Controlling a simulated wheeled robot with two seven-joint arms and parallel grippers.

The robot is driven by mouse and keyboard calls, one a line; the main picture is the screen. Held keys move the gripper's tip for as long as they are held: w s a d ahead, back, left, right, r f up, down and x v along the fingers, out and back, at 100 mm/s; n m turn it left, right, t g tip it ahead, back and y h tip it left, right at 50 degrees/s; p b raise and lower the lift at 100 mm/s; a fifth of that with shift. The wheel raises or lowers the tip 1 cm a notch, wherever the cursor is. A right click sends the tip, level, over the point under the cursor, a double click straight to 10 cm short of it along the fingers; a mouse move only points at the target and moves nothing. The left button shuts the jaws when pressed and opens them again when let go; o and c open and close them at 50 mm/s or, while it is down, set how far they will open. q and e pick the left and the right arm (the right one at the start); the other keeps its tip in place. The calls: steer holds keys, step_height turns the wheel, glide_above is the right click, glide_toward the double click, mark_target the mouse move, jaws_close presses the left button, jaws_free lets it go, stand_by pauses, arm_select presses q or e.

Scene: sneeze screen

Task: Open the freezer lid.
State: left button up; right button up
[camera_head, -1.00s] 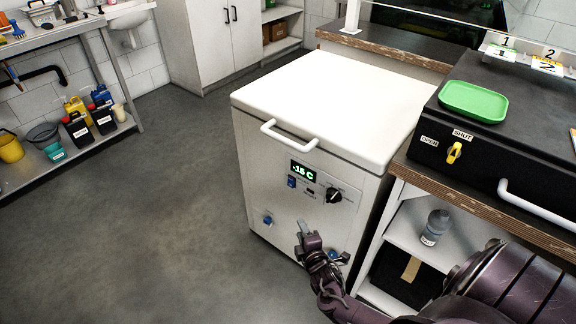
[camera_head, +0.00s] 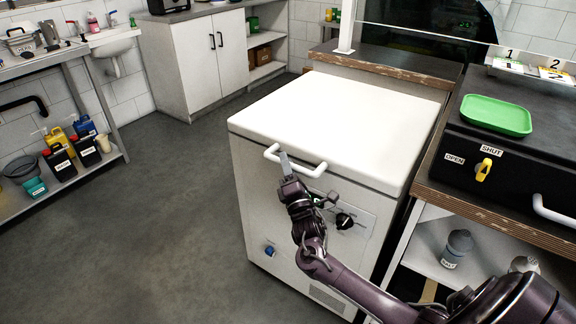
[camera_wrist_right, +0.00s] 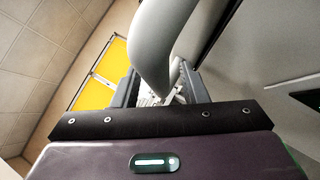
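The white chest freezer (camera_head: 262,205) stands at the centre with its flat white lid (camera_head: 340,125) down. A white bar handle (camera_head: 309,170) juts from the lid's front edge. My right gripper (camera_head: 285,161) is at the handle's left-middle part, in front of the freezer. In the right wrist view, the handle (camera_wrist_right: 160,45) shows large between the two fingers of my right gripper (camera_wrist_right: 158,88). The fingers are apart, with a gap seen beside the bar. My arm hides the freezer's display and part of its front panel. My left gripper is not in view.
A counter at the right holds a black box (camera_head: 510,150) with a yellow latch (camera_head: 483,170) and a green tray (camera_head: 496,115). A dark-topped counter (camera_head: 390,62) stands behind the freezer. The floor (camera_head: 150,240) at the left is clear.

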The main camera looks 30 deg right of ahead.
steer(key=shift+c, duration=0.2)
jaws_close()
